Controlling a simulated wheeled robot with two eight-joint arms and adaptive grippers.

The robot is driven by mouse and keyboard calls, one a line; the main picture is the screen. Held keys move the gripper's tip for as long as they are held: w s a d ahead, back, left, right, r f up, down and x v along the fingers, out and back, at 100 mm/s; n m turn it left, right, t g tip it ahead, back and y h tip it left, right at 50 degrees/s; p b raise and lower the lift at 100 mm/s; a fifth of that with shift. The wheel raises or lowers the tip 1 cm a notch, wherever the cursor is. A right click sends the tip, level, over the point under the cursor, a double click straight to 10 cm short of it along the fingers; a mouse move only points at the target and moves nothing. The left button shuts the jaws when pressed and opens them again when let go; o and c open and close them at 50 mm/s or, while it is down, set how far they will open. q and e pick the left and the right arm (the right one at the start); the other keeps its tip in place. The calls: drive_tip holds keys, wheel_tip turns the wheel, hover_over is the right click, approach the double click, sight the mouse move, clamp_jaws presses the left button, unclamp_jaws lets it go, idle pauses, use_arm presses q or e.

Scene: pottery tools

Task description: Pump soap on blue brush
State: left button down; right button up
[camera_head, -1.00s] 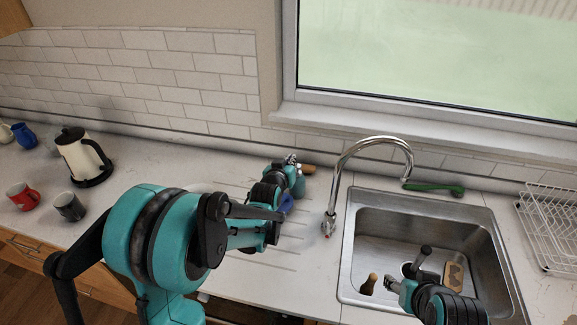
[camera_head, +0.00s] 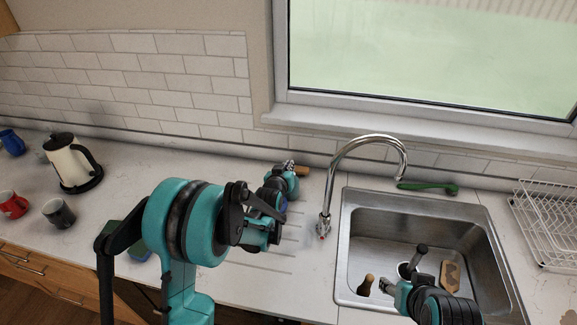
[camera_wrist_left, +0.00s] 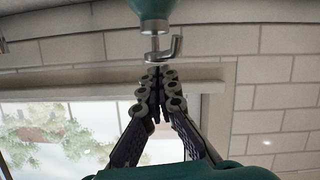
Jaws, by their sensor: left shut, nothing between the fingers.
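The soap bottle shows in the left wrist view as a teal body (camera_wrist_left: 150,9) with a metal pump head and spout (camera_wrist_left: 161,49). That view is upside down. My left gripper (camera_wrist_left: 157,76) is shut and empty, its fingertips just above the pump head; I cannot tell if they touch. In the head view the left gripper (camera_head: 289,166) mostly hides the bottle at the back of the counter. A little blue (camera_head: 283,204) shows beside my left wrist; it may be the blue brush, mostly hidden. My right gripper (camera_head: 390,287) is over the sink's front; its jaw state is unclear.
The steel sink (camera_head: 347,235) holds wooden-backed brushes (camera_head: 451,274). A tall faucet (camera_head: 331,190) stands left of it, a green brush (camera_head: 428,187) behind. A kettle (camera_head: 68,165), mugs (camera_head: 58,213) and a green-blue sponge (camera_head: 141,252) are left. A dish rack (camera_head: 545,225) is right.

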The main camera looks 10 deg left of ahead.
use_arm(q)
wheel_tip(320, 180, down, 2)
drive_tip(key=shift+b, duration=0.95)
drive_tip(key=shift+s+r, duration=0.1)
drive_tip(key=shift+r+p, duration=0.3)
drive_tip(key=shift+p, duration=0.05)
drive_tip(key=r, duration=0.1)
drive_tip(key=r+p, duration=0.2)
drive_tip(key=r, duration=0.1)
drive_tip(key=shift+s+a+r, duration=0.1)
drive_tip(key=shift+a, duration=0.25)
drive_tip(key=p+v, duration=0.1)
drive_tip(key=v, duration=0.8)
drive_tip(key=shift+f, duration=0.2)
drive_tip(key=shift+s, duration=0.15)
